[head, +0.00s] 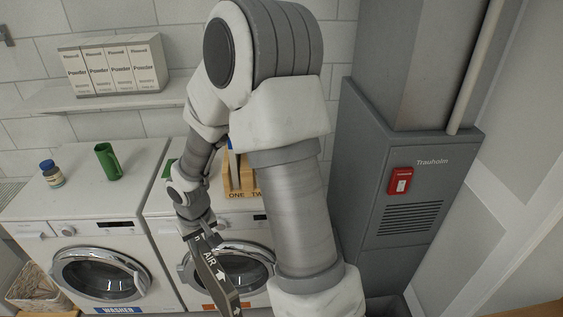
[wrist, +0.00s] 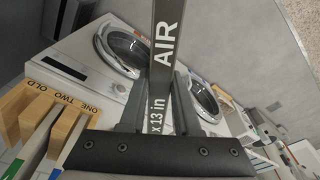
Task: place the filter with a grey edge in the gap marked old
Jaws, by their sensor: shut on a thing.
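My gripper (wrist: 155,105) is shut on the filter with a grey edge (wrist: 163,50), a flat dark grey strip reading AIR. In the head view the filter (head: 217,278) hangs tilted in front of the right-hand washing machine, below my gripper (head: 197,232). A wooden rack (head: 240,184) stands on that machine's top, partly hidden by my arm. In the wrist view the rack (wrist: 57,92) is at the left, apart from the filter, with gaps marked ONE, TWO and OLD. Pale panels with green and blue parts show beside its wooden dividers; which gaps they occupy is unclear.
Two front-loading machines stand side by side; the left washer (head: 90,240) carries a green cup (head: 108,162) and a small bottle (head: 51,174). Powder boxes (head: 113,65) sit on a wall shelf. A grey furnace cabinet (head: 400,150) stands at the right. A wicker basket (head: 38,286) is at lower left.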

